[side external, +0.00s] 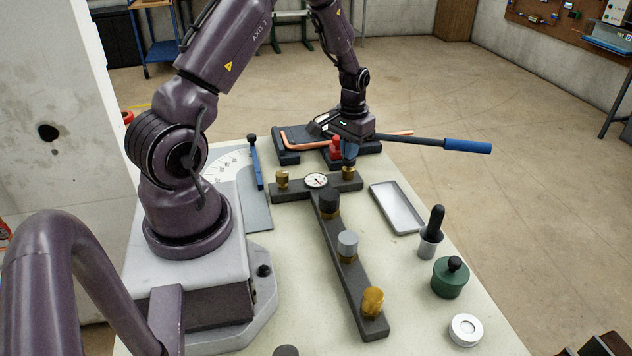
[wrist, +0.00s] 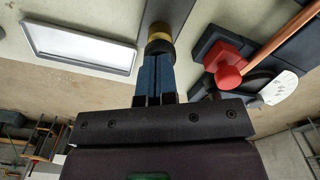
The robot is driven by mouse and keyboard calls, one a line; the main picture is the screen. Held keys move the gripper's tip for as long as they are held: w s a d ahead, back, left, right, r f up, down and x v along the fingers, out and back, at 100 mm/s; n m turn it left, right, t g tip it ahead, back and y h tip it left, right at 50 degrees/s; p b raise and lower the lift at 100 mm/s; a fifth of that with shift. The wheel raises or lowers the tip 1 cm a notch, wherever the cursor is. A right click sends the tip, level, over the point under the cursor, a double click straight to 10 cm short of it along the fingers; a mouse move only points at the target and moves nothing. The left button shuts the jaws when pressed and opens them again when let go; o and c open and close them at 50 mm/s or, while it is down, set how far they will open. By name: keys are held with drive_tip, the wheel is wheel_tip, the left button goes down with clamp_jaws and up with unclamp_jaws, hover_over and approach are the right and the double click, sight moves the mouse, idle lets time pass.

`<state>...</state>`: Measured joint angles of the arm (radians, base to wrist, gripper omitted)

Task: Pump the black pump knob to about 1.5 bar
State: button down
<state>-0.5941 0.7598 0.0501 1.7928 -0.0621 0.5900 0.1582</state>
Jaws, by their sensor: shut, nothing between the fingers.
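A black knob (side external: 328,202) on a brass collar stands on the dark T-shaped manifold (side external: 346,275); I take it for the pump knob. A round white gauge (side external: 316,181) sits at the manifold's crossbar; its reading is too small to tell. My gripper (side external: 348,163) is shut and empty, pointing down over a brass fitting (side external: 348,173) at the crossbar's right end. In the wrist view, my gripper's blue fingers (wrist: 156,62) are together by that fitting (wrist: 160,38). I cannot tell whether they touch it. The black knob is apart from the gripper, nearer the camera.
A grey knob (side external: 347,243) and a brass knob (side external: 373,301) stand farther along the manifold. A shallow tray (side external: 397,207) lies right of it. A black-handled grey cup (side external: 431,240) and green pot (side external: 450,279) stand farther right. A red block (wrist: 228,76) and copper pipe are beside my gripper.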

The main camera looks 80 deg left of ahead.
drive_tip(key=shift+r, duration=1.8)
drive_tip(key=shift+f, duration=0.1)
drive_tip(key=shift+f, duration=1.8)
drive_tip(key=shift+r, duration=1.9)
